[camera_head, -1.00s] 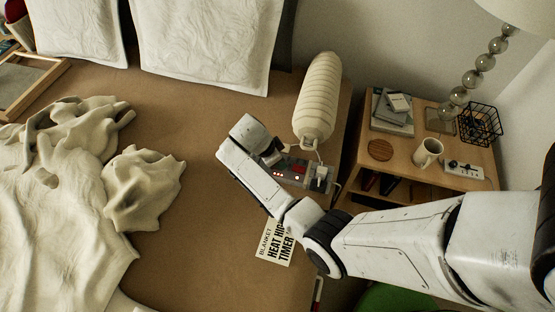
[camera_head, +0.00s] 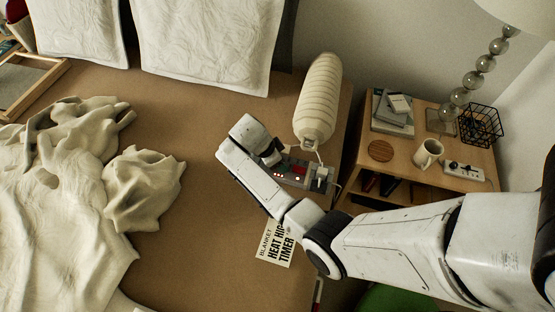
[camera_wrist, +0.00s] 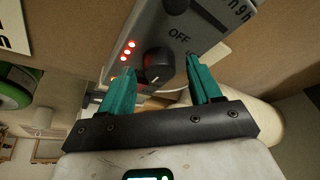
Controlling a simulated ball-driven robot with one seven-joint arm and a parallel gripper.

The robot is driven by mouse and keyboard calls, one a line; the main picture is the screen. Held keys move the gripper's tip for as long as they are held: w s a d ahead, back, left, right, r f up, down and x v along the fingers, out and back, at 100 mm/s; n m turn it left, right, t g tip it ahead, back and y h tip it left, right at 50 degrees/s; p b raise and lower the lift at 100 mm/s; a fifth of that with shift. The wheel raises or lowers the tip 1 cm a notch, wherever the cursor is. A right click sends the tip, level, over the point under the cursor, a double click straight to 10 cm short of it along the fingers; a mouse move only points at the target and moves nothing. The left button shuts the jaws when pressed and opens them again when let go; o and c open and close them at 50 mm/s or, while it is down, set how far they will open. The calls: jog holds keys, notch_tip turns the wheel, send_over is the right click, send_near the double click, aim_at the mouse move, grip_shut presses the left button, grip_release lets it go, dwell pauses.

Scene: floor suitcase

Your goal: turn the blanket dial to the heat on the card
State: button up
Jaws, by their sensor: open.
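The blanket control box (camera_head: 299,170) is grey and lies on the bed's right edge, partly behind my arm. In the wrist view, its black round dial (camera_wrist: 158,64) has a small light mark on its near side. Several red lights glow beside the dial, and "OFF" is printed on the other side. My gripper (camera_wrist: 157,76) is open, with its two teal fingers on either side of the dial; I cannot tell whether they touch it. The white card (camera_head: 276,245) lies on the bed and reads "BLANKET", "HEAT HIG…" and "TIMER"; my arm hides part of it.
A ribbed cream bolster (camera_head: 319,98) lies just behind the control box. A wooden nightstand (camera_head: 352,207) at the right holds a mug (camera_head: 428,153), books, a wire basket and a lamp. A crumpled cream blanket (camera_head: 60,215) covers the left of the bed. The middle of the bed is clear.

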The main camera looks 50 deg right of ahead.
jog(key=v, duration=1)
jog(key=shift+r, duration=0.25)
jog(key=shift+a, duration=0.1)
jog(key=s+a+n+t+y, duration=0.1)
jog(key=s+a+n, duration=0.3)
jog(key=s+n, duration=0.7)
jog(key=s+a+n+t+y, duration=0.2)
jog(key=s+a+n, duration=0.3)
jog(key=s+n, duration=0.6)
jog(key=shift+s+n+y, duration=0.15)
jog(key=shift+n+y, duration=0.25)
jog(key=shift+n, duration=0.1)
